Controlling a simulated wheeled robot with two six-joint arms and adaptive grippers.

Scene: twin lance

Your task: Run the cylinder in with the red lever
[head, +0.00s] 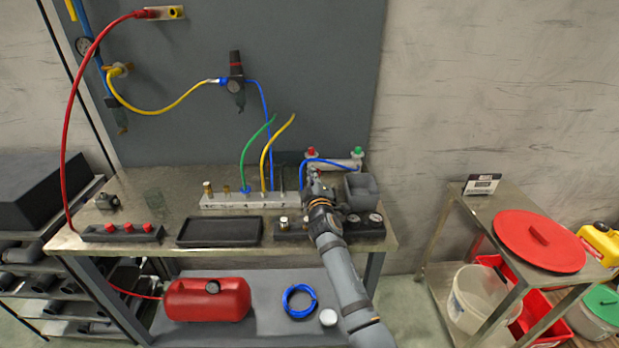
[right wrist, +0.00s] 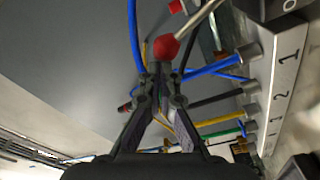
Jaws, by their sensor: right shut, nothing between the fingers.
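The red lever shows in the right wrist view as a red ball knob (right wrist: 166,47) on a thin metal rod. My right gripper (right wrist: 161,82) is shut and empty, its tips just short of the knob; I cannot tell if they touch. In the head view my right gripper (head: 315,178) is over the back right of the bench and hides the lever. A pale cylinder (head: 338,162) lies behind it, with a red cap and a green cap on top at its ends. Its rod cannot be made out. My left gripper is not in view.
A pale valve block (head: 222,201) with blue, yellow and green hoses stands left of my gripper. A grey bin (head: 361,189) is close on its right. A black tray (head: 219,231) lies in front. Hoses pass near my fingers.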

